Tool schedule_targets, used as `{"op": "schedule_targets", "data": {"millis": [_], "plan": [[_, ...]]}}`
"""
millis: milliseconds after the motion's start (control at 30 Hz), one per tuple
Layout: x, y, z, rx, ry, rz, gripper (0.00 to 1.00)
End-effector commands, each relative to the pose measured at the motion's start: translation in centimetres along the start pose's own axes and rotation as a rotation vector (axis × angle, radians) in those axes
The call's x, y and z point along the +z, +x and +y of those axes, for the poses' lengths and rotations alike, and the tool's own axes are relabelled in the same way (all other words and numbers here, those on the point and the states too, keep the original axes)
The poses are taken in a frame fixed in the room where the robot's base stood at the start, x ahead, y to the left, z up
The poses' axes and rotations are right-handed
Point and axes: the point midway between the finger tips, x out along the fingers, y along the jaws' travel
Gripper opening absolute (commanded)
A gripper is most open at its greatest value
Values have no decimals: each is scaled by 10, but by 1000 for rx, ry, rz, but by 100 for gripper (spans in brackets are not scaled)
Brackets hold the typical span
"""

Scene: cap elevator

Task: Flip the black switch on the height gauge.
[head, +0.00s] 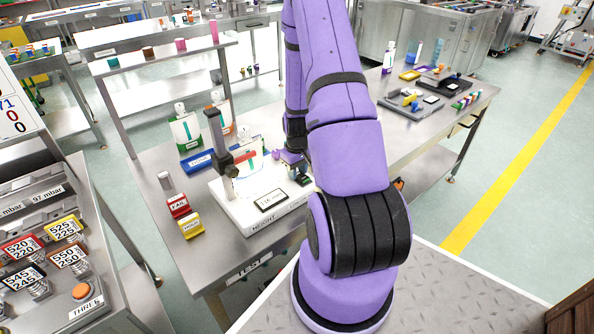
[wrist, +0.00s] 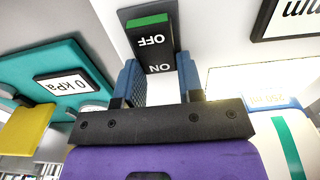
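The height gauge (head: 240,215) has a white base with a dark upright column, a red arm and a small display, and stands on the steel bench in the head view. Its black switch (wrist: 152,46) is large in the wrist view, marked OFF and ON, with a green strip by the OFF end. The switch also shows small at the base's right side in the head view (head: 304,180). My gripper (wrist: 160,78) is open, its two blue fingers apart with the ON end between their tips in the picture. I cannot tell whether they touch it.
Red (head: 178,206) and yellow (head: 190,225) labelled blocks stand left of the gauge, and a blue block (head: 199,161) lies behind it. My purple arm covers part of the bench. A dark tray of small items (head: 410,104) is farther right.

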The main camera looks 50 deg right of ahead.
Motion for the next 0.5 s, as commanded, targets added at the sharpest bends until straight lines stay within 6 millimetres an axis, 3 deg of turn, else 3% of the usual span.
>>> {"op": "schedule_targets", "data": {"millis": [33, 100, 500], "plan": [[0, 0, 0, 0, 0, 0, 23], [0, 0, 0, 0, 0, 0, 10], [4, -1, 1, -2, 3, 108, 10]]}}
